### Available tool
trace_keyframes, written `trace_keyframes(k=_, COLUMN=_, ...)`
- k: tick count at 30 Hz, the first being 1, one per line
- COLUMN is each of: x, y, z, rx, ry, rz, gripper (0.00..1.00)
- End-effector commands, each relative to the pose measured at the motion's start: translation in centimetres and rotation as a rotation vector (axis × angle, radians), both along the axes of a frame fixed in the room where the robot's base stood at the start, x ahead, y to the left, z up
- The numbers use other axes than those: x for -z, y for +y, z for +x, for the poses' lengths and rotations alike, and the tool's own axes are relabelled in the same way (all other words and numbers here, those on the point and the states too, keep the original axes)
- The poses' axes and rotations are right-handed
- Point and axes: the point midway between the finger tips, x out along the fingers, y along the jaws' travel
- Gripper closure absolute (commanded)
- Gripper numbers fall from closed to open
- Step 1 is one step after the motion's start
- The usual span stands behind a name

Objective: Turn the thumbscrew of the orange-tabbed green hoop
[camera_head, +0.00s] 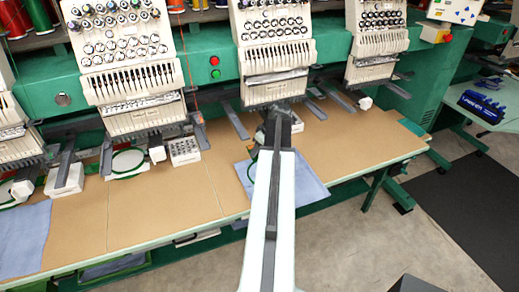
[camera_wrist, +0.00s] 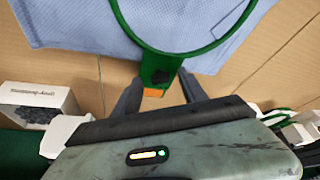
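The green hoop (camera_wrist: 228,38) lies on light blue cloth (camera_wrist: 75,22), cut off by the top of the wrist view. Its dark green clamp block (camera_wrist: 160,66) is at the near side, with a small orange tab (camera_wrist: 154,92) below it. My gripper (camera_wrist: 160,84) is open, one dark finger on each side of the block and tab; I cannot tell whether either finger touches. The thumbscrew itself is not clear. In the head view my arm covers most of the hoop; a green sliver (camera_head: 251,171) shows on the cloth (camera_head: 308,181).
Embroidery heads (camera_head: 272,38) stand behind the brown table (camera_head: 170,205). Another green hoop (camera_head: 127,160) with white fabric lies to the left. A white box of small parts (camera_head: 184,151) stands between; a white box (camera_wrist: 40,100) shows in the wrist view. The table's right end is fairly clear.

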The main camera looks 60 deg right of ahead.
Motion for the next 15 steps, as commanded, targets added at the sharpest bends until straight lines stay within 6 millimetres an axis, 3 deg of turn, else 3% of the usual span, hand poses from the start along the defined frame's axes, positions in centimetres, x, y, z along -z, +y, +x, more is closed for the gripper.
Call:
trace_keyframes(k=9, x=-0.3, y=0.0, z=-0.1, rx=0.0, ry=0.0, rz=0.0, gripper=0.51)
trace_keyframes(k=15, x=-2.7, y=0.1, z=-0.9, rx=0.001, ry=0.0, rz=0.0, gripper=0.51)
